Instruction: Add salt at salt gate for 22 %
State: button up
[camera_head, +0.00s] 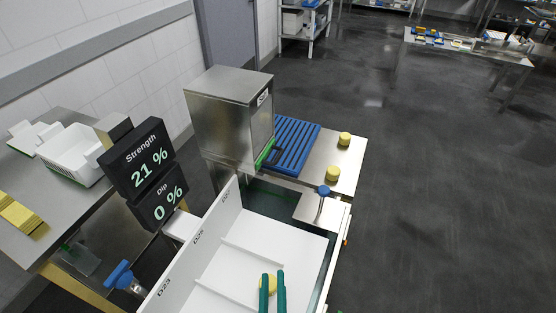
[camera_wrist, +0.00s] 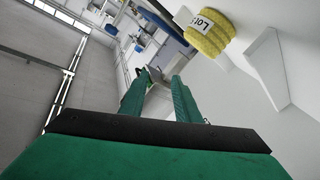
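A steel box (camera_head: 222,120) stands in the middle of the head view, with a small white label, probably reading "Salt", near its top. A green strip (camera_head: 265,154) runs along its lower front edge, with a dark part beside it. A black display (camera_head: 147,170) reads Strength 21 % and Dip 0 %. My gripper (camera_head: 272,278), with two green fingers, is above the white tray at the bottom, well apart from the steel box. In the wrist view the fingers (camera_wrist: 160,88) stand apart with nothing gripped between them.
A yellow labelled cheese (camera_wrist: 208,35) is beside the fingers in the white compartmented tray (camera_head: 235,258). Two yellow pieces (camera_head: 345,139) (camera_head: 332,174) sit on a steel top by a blue slatted rack (camera_head: 290,145). Blue-handled fittings (camera_head: 323,190) (camera_head: 119,275) stand nearby. Open floor lies right.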

jog(key=w+r+n+t, duration=0.2)
jog(key=w+r+n, duration=0.15)
jog(key=w, duration=1.15)
jog(key=n, duration=0.2)
send_near(278, 156)
jog(key=shift+t+h, duration=0.4)
jog(key=x, duration=0.3)
jog(key=f+x, duration=0.1)
jog(key=x, duration=0.6)
jog(key=shift+w+a+f, duration=0.1)
jog(key=shift+a+f, duration=0.05)
jog(key=shift+f, duration=0.1)
jog(key=shift+c, duration=0.5)
grip_shut()
